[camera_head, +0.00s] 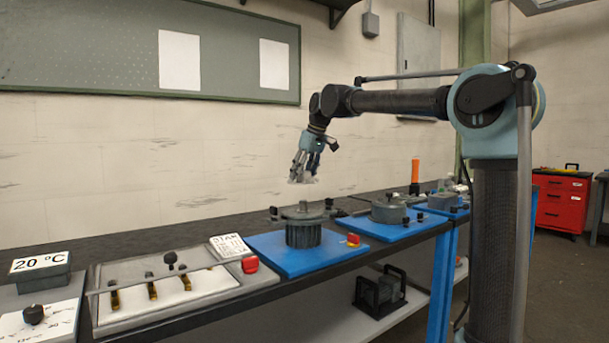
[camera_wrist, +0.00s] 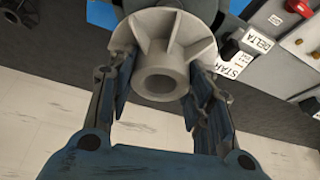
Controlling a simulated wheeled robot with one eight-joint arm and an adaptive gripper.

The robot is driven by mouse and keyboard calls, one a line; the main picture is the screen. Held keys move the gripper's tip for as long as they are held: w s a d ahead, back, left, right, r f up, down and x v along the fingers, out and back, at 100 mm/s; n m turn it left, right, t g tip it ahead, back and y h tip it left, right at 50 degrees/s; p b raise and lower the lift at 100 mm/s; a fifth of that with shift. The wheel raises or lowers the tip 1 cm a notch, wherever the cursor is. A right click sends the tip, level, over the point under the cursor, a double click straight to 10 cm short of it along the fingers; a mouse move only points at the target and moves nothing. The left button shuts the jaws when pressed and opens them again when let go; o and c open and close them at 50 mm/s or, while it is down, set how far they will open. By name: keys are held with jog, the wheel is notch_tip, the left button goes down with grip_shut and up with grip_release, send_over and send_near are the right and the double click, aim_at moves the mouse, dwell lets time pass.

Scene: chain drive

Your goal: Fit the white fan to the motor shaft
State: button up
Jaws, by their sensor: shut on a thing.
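The white fan (camera_wrist: 165,62) fills the upper middle of the wrist view, with its round hub opening facing the camera and vanes spreading to a disc. My gripper (camera_wrist: 158,88) is shut on it, one finger on each side of the hub.
A red button (camera_head: 353,240) sits on the blue plate. Left of it is a switch panel (camera_head: 205,287) with a red knob and a label card. A second blue plate (camera_head: 372,231) with a grey round housing (camera_head: 388,211) and an orange post (camera_head: 415,170) stand to the right.

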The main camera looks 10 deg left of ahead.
jog(key=shift+f, duration=2.65)
jog(key=shift+s+f, duration=0.15)
jog(key=shift+f, duration=2.1)
jog(key=o, duration=1.2)
jog(key=shift+o, duration=0.2)
jog(key=v, duration=1.2)
jog(key=shift+d+f, duration=0.1)
